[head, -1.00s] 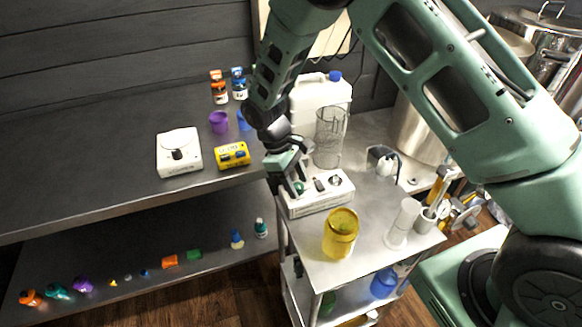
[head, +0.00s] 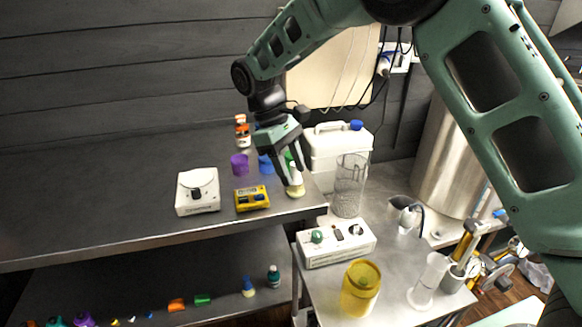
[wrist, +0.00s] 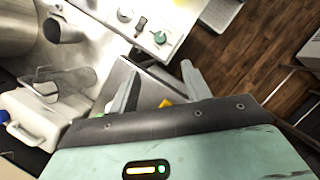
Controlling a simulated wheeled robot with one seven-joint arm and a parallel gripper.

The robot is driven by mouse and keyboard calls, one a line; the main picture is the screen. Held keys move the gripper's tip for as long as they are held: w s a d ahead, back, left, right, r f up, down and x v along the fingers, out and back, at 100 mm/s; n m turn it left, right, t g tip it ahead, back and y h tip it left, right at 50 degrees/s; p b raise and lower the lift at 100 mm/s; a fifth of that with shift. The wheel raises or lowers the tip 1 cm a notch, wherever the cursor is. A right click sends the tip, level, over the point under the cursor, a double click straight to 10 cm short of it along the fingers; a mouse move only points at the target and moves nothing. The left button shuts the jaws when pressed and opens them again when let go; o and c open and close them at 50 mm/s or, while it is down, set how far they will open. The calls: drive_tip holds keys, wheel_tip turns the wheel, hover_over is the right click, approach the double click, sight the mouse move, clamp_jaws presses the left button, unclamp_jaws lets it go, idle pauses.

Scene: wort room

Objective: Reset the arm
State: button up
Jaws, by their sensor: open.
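My gripper (head: 292,170) is open above the right end of the dark bench (head: 110,205), pointing down. A small white bottle with a green top and yellowish base (head: 296,189) stands on the bench right by the fingertips; I cannot tell whether they touch it. In the wrist view my open fingers (wrist: 160,88) show, with a small yellow patch (wrist: 166,103) between them. The white control box with a green knob (head: 336,245) is on the steel cart, below and right of my gripper.
A white device (head: 198,191), a yellow box (head: 251,198) and a purple cup (head: 240,165) stand left of my gripper. A jerrycan (head: 325,150), a clear cylinder (head: 348,185) and a yellow jar (head: 360,287) stand to the right. The left bench top is clear.

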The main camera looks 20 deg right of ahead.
drive_tip(key=shift+r, duration=0.1)
drive_tip(key=s+a+r+t+y, duration=0.1)
drive_tip(key=s+a+r, duration=0.1)
drive_tip(key=s, duration=0.5)
drive_tip(key=s+a+r+y, duration=0.1)
drive_tip(key=s+a+r, duration=0.1)
drive_tip(key=s, duration=0.5)
drive_tip(key=s+d+f+t+y, duration=0.1)
drive_tip(key=s, duration=0.7)
drive_tip(key=s+d+f+m+t, duration=0.1)
drive_tip(key=s, duration=0.7)
drive_tip(key=shift+d+y, duration=0.4)
drive_tip(key=shift+s, duration=0.1)
